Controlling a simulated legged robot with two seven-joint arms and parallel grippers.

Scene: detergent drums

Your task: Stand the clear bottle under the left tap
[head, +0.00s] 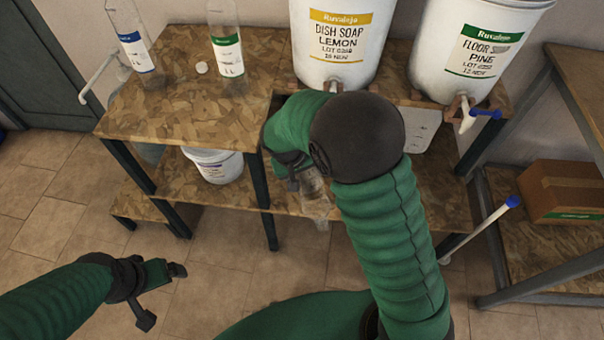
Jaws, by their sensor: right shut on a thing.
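The clear bottle (316,200) shows below my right forearm, in front of the lower shelf; it looks tilted. My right gripper (301,180) is shut on it, partly hidden by my own arm. The left tap (333,86) is at the base of the white dish soap drum (335,40) with the yellow label. My elbow covers the space just below this tap. My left gripper (162,296) is over the floor at the lower left, open and empty.
A floor soap drum (480,45) has a blue-handled tap (468,115). Two labelled clear bottles (130,38) (226,45) and a white cap (201,67) are on the upper shelf (170,110). A white bucket (214,165) is below. A cardboard box (562,190) is at right.

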